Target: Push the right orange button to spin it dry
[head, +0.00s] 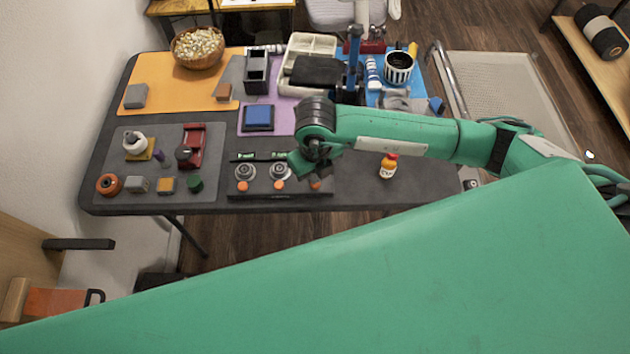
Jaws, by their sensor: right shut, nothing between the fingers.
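A dark panel (296,194) lies along the table's front edge with round silver fixtures and orange buttons in a row. The left orange button (241,187) and the middle orange button (278,186) show clearly. The right orange button (315,184) shows just below my right gripper (303,166) and is partly covered by it. My right gripper is shut and empty, pointing down over the right part of the panel. Any fixture behind that button is hidden by the gripper. I cannot tell whether the gripper touches the button. My left gripper is not in view.
A small orange-capped bottle (388,167) stands right of the panel. A grey mat (122,187) with several small parts lies to the left. A blue pad (258,117), a white tray (319,47) and a striped cup (398,67) stand behind. My right arm spans the table's right side.

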